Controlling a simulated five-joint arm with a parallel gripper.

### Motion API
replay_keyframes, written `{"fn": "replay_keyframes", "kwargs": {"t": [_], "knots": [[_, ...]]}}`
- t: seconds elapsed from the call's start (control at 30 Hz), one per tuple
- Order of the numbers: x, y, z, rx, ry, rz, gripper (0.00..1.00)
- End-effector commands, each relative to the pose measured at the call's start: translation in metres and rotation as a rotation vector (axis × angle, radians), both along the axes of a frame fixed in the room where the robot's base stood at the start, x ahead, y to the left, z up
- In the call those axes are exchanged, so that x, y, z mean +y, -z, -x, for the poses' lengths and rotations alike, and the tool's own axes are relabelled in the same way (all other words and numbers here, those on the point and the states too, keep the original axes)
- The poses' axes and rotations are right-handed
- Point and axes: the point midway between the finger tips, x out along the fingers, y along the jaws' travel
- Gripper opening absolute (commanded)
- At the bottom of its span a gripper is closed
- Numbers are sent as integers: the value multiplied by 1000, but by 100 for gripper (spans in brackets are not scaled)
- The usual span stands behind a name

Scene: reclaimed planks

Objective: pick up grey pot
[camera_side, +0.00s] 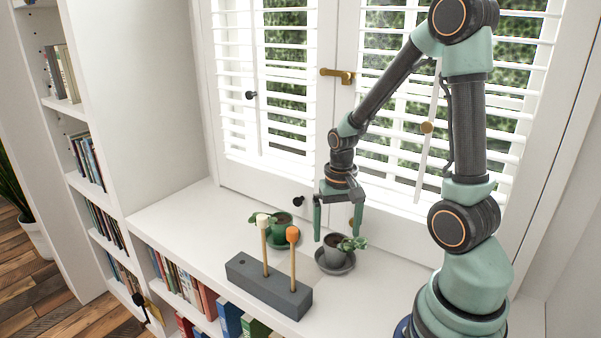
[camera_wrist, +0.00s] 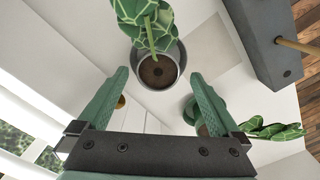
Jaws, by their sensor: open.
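The grey pot (camera_side: 335,251) stands upright on a grey saucer (camera_side: 346,268) on the white sill, with a leafy plant leaning out to its right. In the wrist view the grey pot (camera_wrist: 147,80) shows from above, with dark soil and large veined leaves. My gripper (camera_side: 337,236) is open, its fingers pointing down just above the grey pot. In the wrist view the fingertips (camera_wrist: 158,74) lie on either side of the pot, with nothing gripped. Whether they reach below the rim, I cannot tell.
A green pot (camera_side: 283,224) on a green saucer stands close by, to the left. In front is a dark grey block (camera_side: 250,284) holding two upright sticks, one orange-tipped (camera_side: 292,235). White shutters (camera_side: 265,95) rise behind. The sill's left part is clear.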

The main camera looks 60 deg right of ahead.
Motion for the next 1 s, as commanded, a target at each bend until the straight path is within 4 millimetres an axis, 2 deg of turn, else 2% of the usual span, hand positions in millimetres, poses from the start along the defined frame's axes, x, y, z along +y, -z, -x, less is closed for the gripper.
{"fn": "replay_keyframes", "kwargs": {"t": [0.33,0.7,0.77,0.8,0.97,1.0], "knots": [[-5,40,-2,5,0,-2,100],[-5,47,-2,0,0,0,100],[-5,47,-2,0,0,0,81],[-5,47,-2,0,0,0,66],[-5,47,-2,0,0,0,4],[-5,47,-3,-1,0,1,0]]}}
